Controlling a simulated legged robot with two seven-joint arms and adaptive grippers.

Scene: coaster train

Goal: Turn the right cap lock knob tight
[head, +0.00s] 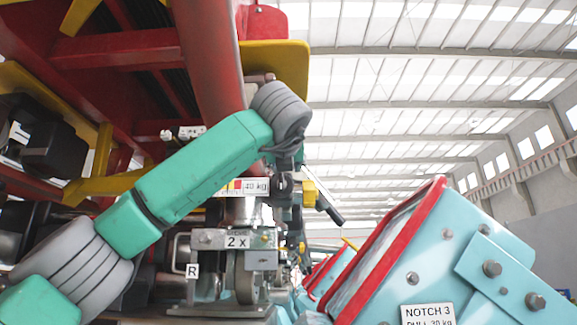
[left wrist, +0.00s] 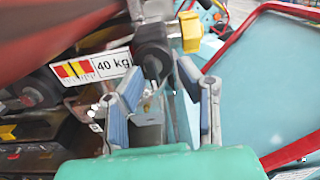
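A dark rounded knob (left wrist: 152,48) sits just ahead of my left fingers in the left wrist view. I cannot tell for certain that it is the right cap lock knob. My left gripper (left wrist: 160,80) is open, with one blue-grey finger on each side of the space in front of the knob. I see no clear contact. In the head view my green and grey left arm reaches in from the lower left, and its gripper (head: 288,155) is small and partly hidden beside the dark fittings. My right gripper is not in view.
A "40 kg" label (left wrist: 111,65) is beside the knob. A black lever with a yellow block (head: 310,193) is close to the gripper. A metal bracket marked "2 x" (head: 237,242) and an "R" tag (head: 192,271) are below. A light-blue car (head: 475,265) fills the lower right.

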